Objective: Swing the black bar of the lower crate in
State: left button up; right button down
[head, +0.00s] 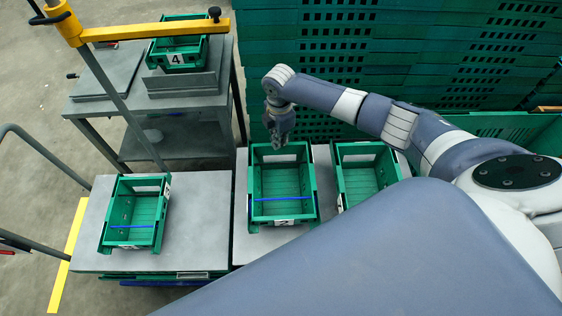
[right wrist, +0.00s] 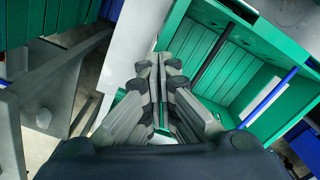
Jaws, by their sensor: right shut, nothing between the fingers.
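My right gripper (head: 281,138) points down at the far end of the middle green crate (head: 313,200), which has a label reading 2. In the right wrist view its closed, empty fingers (right wrist: 160,68) are beside the corner of a green crate (right wrist: 178,18). A black bar (right wrist: 213,55) runs across that crate near the fingers, and a blue bar (right wrist: 268,98) lies farther right. I cannot tell whether the fingers touch the crate or the black bar. In the head view a blue bar (head: 284,198) spans the middle crate near its front. My left gripper is out of view.
A similar crate (head: 105,235) stands on the left grey platform (head: 200,225). Another crate (head: 343,190) is right of the middle one, partly hidden by my arm. Stacked green crates (head: 400,50) rise behind. A crate labelled 4 (head: 176,59) stands on a grey table at the back left.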

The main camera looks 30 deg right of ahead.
notch_tip(320, 180, up, 8)
jog(key=p, duration=0.6)
jog(key=shift+w+d, duration=0.2)
jog(key=shift+w, duration=0.2)
jog(key=shift+f, duration=0.15)
